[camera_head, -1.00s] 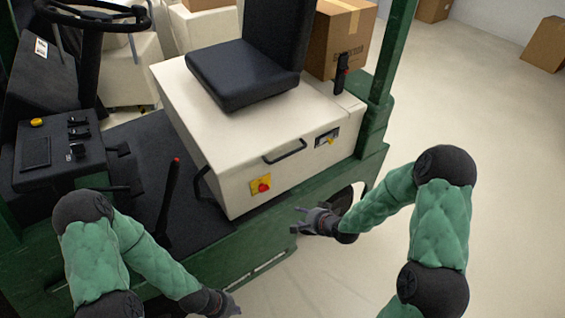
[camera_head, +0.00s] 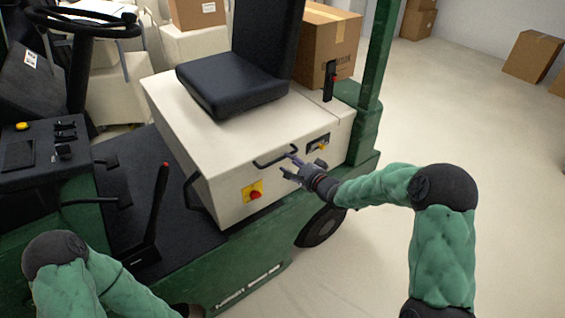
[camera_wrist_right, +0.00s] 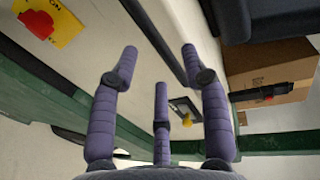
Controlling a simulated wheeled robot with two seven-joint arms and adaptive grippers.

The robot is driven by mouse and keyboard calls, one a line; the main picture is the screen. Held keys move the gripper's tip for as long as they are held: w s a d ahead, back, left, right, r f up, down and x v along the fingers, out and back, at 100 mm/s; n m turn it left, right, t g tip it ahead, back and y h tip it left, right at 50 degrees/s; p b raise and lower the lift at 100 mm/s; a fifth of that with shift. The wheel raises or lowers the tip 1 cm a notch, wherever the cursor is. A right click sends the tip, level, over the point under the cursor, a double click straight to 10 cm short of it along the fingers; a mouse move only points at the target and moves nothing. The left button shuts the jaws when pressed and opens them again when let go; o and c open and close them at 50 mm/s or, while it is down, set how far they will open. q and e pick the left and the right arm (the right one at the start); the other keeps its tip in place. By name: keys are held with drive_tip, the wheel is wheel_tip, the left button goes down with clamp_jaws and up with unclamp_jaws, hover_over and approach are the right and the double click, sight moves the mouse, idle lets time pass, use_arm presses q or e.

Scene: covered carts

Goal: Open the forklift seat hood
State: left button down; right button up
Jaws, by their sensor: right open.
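The forklift seat hood (camera_head: 215,170) is a cream box with the black seat (camera_head: 235,80) on top, and it looks closed. A black bar handle (camera_head: 272,161) is on its side face. My right gripper (camera_head: 294,168) is at the right end of this handle, its fingers spread and empty. In the right wrist view the open fingers (camera_wrist_right: 155,68) point at the hood, and the dark handle (camera_wrist_right: 158,42) runs between the upper two. I cannot tell whether they touch it.
A red button on a yellow plate (camera_head: 253,191) sits left of the handle, and a small panel with a yellow knob (camera_head: 318,144) sits right. A green post (camera_head: 376,60) rises behind the hood. A black lever (camera_head: 152,210) stands at left.

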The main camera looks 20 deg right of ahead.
sight(283, 158)
drive_tip(key=b+x, duration=0.1)
drive_tip(key=x, duration=0.4)
drive_tip(key=shift+r, duration=0.1)
drive_tip(key=shift+s, duration=0.1)
clamp_jaws()
